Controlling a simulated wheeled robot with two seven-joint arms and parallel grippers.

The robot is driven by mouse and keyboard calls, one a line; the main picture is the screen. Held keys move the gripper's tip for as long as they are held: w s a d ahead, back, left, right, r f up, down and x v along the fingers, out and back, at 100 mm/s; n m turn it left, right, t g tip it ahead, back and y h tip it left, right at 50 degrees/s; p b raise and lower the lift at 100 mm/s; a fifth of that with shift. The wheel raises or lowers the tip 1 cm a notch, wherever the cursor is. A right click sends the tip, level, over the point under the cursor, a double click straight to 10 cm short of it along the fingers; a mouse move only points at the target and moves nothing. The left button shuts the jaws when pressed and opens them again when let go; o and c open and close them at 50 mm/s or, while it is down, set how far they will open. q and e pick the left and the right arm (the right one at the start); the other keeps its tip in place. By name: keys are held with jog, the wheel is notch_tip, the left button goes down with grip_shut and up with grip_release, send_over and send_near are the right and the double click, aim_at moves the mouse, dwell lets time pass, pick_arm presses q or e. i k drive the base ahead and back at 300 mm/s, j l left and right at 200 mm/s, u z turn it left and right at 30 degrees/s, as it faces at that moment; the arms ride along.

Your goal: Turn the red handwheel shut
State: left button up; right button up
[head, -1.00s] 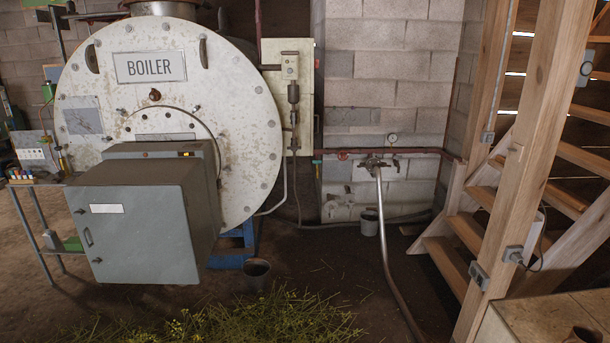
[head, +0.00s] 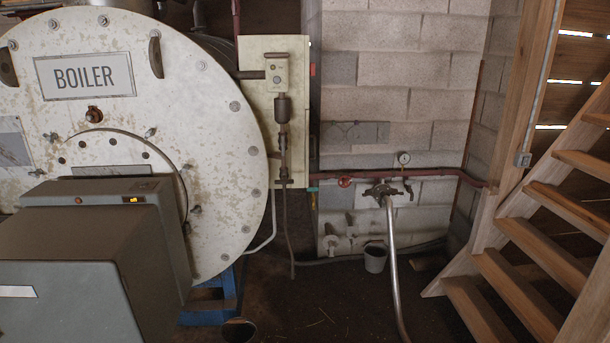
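The red handwheel (head: 345,182) is small and round. It sits on the dark red pipe (head: 440,176) that runs along the block wall, just left of a valve fitting (head: 383,190) with a silvery hose. It is too small to tell how far it is turned. Neither of my grippers is in the head view.
The boiler (head: 215,130) and its grey burner box (head: 75,270) fill the left side. A bucket (head: 375,258) stands on the floor below the pipe, and the hose (head: 394,270) runs down beside it. Wooden stairs (head: 545,250) stand at right. A gauge (head: 404,158) sits above the pipe.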

aim_at(344, 182)
jog(key=i+z, duration=0.15)
jog(key=i, duration=0.65)
jog(key=i+j+z, duration=0.15)
jog(key=i, duration=0.7)
jog(key=i+l+z, duration=0.2)
jog(key=i, duration=0.65)
jog(key=i+l+z, duration=0.15)
jog(key=i, duration=0.65)
